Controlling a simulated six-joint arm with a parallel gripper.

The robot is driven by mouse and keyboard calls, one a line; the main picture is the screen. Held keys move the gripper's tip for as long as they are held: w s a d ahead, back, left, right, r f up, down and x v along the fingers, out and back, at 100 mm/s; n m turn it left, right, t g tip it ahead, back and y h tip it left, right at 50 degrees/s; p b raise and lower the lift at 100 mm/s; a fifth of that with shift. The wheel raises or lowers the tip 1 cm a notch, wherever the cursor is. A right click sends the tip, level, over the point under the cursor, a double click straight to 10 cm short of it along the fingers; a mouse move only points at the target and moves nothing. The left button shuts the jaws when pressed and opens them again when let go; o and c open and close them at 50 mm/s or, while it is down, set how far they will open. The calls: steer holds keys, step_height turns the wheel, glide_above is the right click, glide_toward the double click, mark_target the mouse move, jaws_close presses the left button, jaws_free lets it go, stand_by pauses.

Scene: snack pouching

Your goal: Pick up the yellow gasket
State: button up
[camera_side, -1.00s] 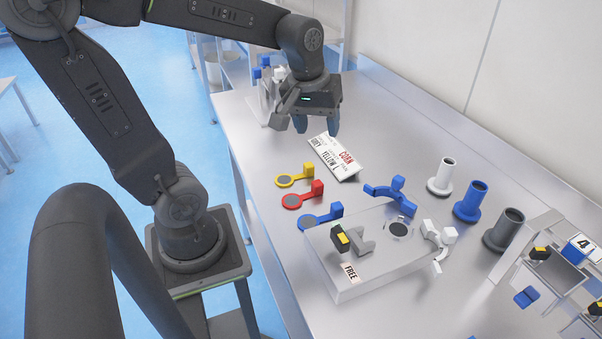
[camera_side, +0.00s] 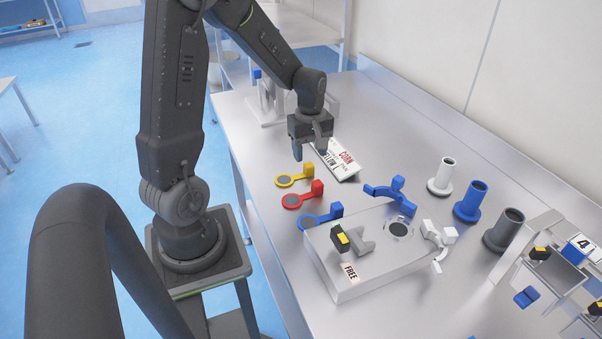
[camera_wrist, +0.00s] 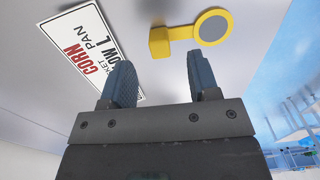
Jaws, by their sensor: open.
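The yellow gasket (camera_side: 291,178) lies on the metal table, a ring around a grey disc with a handle that ends in a raised block (camera_side: 308,170). In the wrist view the gasket (camera_wrist: 186,33) is beyond the fingertips, its block nearest to them and its ring to the right. My gripper (camera_side: 310,152) is open and empty, above the table just behind the block in the side view. In the wrist view my gripper's two blue fingers (camera_wrist: 158,70) are apart, with nothing between them.
A red gasket (camera_side: 302,195) and a blue gasket (camera_side: 320,216) lie in front of the yellow one. A printed card (camera_side: 345,165) lies right beside my gripper. A metal block (camera_side: 345,285) with a "FREE" label, a blue clamp (camera_side: 392,195) and several flanged tubes (camera_side: 471,203) stand to the right.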

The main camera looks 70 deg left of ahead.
mark_target(310, 165)
steer(key=shift+a+f, duration=0.1)
steer(key=shift+f, duration=2.65)
steer(key=c, duration=1)
steer(key=shift+r, duration=0.15)
step_height(310, 165, up, 4)
steer(key=shift+w+f, duration=0.1)
steer(key=s+a+r, duration=0.6)
steer(key=s+r, duration=0.1)
steer(key=s, duration=0.2)
steer(key=shift+s+a, duration=0.35)
